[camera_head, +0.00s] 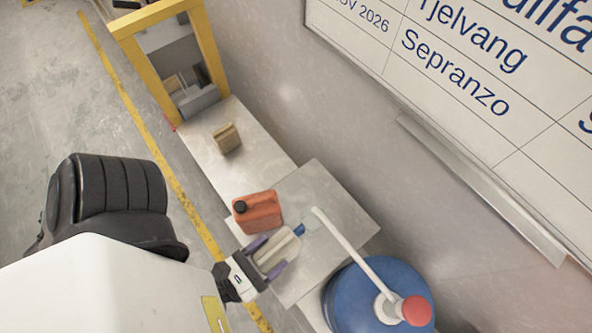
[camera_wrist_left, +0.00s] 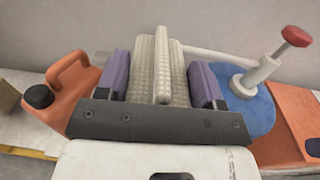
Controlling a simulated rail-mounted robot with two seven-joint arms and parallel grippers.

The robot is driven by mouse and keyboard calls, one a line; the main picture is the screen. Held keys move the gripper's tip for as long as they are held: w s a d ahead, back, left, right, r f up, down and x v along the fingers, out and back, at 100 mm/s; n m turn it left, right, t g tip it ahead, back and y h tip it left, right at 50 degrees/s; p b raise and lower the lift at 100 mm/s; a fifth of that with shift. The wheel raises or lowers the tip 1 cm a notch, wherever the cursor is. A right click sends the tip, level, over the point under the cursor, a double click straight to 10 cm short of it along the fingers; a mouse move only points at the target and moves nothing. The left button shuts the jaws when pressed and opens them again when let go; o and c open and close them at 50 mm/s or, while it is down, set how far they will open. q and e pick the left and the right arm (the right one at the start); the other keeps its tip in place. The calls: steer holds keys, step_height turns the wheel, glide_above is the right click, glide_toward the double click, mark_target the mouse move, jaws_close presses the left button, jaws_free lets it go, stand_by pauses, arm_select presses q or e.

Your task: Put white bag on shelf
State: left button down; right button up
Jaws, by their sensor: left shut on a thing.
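A white bag (camera_head: 279,252) with a textured surface is held between the purple fingers of my left gripper (camera_head: 266,257). In the left wrist view the bag (camera_wrist_left: 148,72) fills the space between the two fingers of the gripper (camera_wrist_left: 158,82), its raised ridge pointing away from the palm. In the head view the bag appears over or beside a pale shelf surface (camera_head: 330,196) along the wall; I cannot tell whether it touches it. A further pale shelf surface (camera_head: 200,163) continues toward the upper left. My right gripper is not in view.
An orange jerry can (camera_head: 260,214) with a black cap stands close beside the bag. A blue drum (camera_head: 350,297) with a white pump and red knob (camera_head: 416,310) is at lower right. A small tan block or bag (camera_head: 227,138) sits farther off, before a yellow-framed machine (camera_head: 133,60).

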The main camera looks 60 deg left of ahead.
arm_select(q)
steer(key=s+d+f+b, duration=0.3)
steer(key=s+f+b, duration=0.1)
steer(key=s, duration=0.4)
steer(key=w+f+h+b, duration=0.1)
steer(key=w+f, duration=0.9)
steer(key=w, duration=0.1)
steer(key=shift+d+f+m, duration=0.25)
steer(key=shift+m, duration=0.05)
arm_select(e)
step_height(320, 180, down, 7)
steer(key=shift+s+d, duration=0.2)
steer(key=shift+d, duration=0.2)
arm_select(q)
steer(key=shift+f+b, duration=0.1)
steer(key=shift+b, duration=0.2)
steer(key=shift+c, duration=1.5)
jaws_free()
steer(key=shift+o, duration=0.3)
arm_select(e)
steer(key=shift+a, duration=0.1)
